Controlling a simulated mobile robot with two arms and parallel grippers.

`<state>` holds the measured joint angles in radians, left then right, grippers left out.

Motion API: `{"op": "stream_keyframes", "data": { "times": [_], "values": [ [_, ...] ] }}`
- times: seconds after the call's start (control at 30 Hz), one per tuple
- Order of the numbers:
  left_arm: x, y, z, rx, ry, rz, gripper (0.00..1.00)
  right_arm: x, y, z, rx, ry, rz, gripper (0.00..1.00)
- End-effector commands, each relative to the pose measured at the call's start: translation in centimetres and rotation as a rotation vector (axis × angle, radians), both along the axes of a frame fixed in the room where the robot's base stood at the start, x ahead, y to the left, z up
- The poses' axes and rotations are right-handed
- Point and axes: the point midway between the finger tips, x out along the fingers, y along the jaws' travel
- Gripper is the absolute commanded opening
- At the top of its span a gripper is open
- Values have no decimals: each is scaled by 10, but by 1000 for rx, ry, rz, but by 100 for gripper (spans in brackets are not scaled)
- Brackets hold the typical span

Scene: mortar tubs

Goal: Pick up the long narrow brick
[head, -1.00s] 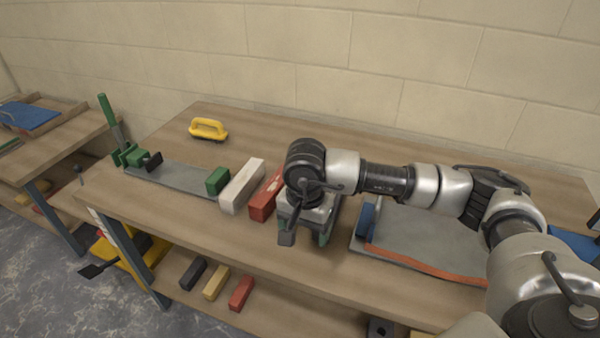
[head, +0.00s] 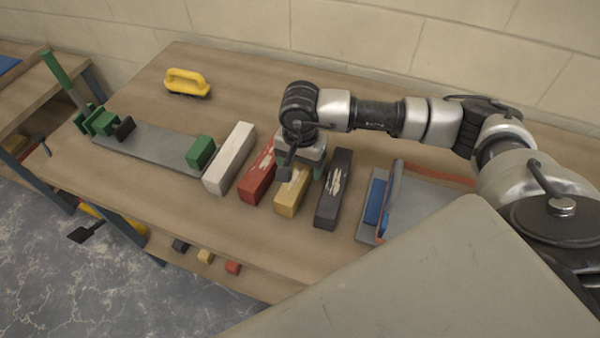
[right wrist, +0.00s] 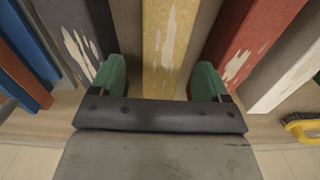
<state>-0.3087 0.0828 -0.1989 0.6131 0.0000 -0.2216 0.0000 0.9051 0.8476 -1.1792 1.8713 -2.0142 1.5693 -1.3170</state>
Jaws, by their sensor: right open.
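Several bricks lie side by side on the bench: a white one (head: 229,162), a red one (head: 256,182), a yellow one (head: 290,200) and a dark grey one (head: 331,206). They look similar in length; I cannot tell surely which is the long narrow one. My right gripper (head: 303,172) is open over the far part of the yellow brick and hides that part. In the right wrist view its green fingertips (right wrist: 161,82) stand on either side of the yellow brick (right wrist: 168,40), with gaps visible. The dark grey brick (right wrist: 75,30) and red brick (right wrist: 250,40) flank them. My left gripper is out of view.
A grey board (head: 160,148) with green blocks lies left. A yellow-handled float (head: 187,82) stands at the back. A grey tray (head: 430,207) with blue and orange pieces is at right. Small blocks sit on the lower shelf. The back of the bench is largely clear.

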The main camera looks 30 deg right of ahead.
Motion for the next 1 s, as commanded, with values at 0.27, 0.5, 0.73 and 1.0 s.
{"op": "stream_keyframes", "data": {
  "times": [0.27, 0.5, 0.73, 1.0],
  "values": [
    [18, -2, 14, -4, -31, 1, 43, 3, -1, -37, 0, 5, 0, 77],
    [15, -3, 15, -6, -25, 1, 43, 4, -1, -51, 1, 1, 1, 77],
    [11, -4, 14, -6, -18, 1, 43, 4, -1, -51, 1, 1, 1, 63],
    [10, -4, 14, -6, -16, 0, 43, 4, -1, -51, 1, 1, 0, 21]
  ]
}}
